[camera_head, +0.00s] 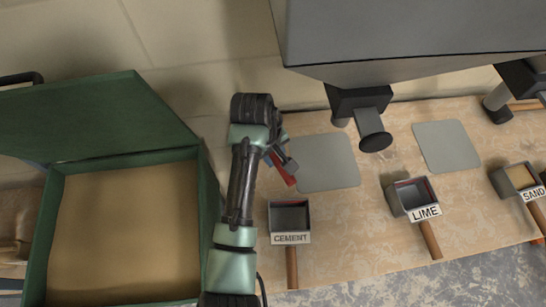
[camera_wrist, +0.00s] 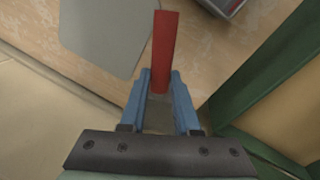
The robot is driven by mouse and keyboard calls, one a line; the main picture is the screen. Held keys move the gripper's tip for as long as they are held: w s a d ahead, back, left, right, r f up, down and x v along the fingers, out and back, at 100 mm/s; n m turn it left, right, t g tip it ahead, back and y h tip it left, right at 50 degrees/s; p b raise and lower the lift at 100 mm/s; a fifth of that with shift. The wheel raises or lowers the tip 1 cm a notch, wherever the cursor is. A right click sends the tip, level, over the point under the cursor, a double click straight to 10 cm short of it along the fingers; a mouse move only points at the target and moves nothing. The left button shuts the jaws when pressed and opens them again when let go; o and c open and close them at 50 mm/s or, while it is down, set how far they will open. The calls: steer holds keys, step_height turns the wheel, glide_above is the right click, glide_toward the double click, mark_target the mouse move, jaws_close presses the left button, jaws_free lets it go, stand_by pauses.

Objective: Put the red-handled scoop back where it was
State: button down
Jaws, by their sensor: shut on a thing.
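My gripper (camera_head: 275,156) is over the left part of the work surface, right of the green box. Its blue fingers (camera_wrist: 160,80) are shut on a straight red handle (camera_wrist: 165,45), which also shows as a short red piece in the head view (camera_head: 284,171). The scoop's pan is not visible in either view. The handle is beside the left grey mat (camera_head: 328,163), at its left edge. I cannot tell whether the handle touches the surface.
Holders labelled CEMENT (camera_head: 290,238), LIME (camera_head: 424,213) and SAND (camera_head: 533,195) line the front edge, with brown handles below. An open green box (camera_head: 125,155) stands left. A dark grey hood (camera_head: 415,35) overhangs the back. Another grey mat (camera_head: 446,147) lies right.

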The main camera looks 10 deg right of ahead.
steer(key=shift+a+x, duration=0.15)
steer(key=shift+x, duration=0.85)
steer(key=shift+a+x, duration=0.2)
steer(key=shift+x, duration=0.8)
steer(key=shift+s+f, duration=0.15)
steer(key=c, duration=0.6)
jaws_free()
steer(key=shift+c, duration=0.2)
steer(key=v, duration=1.2)
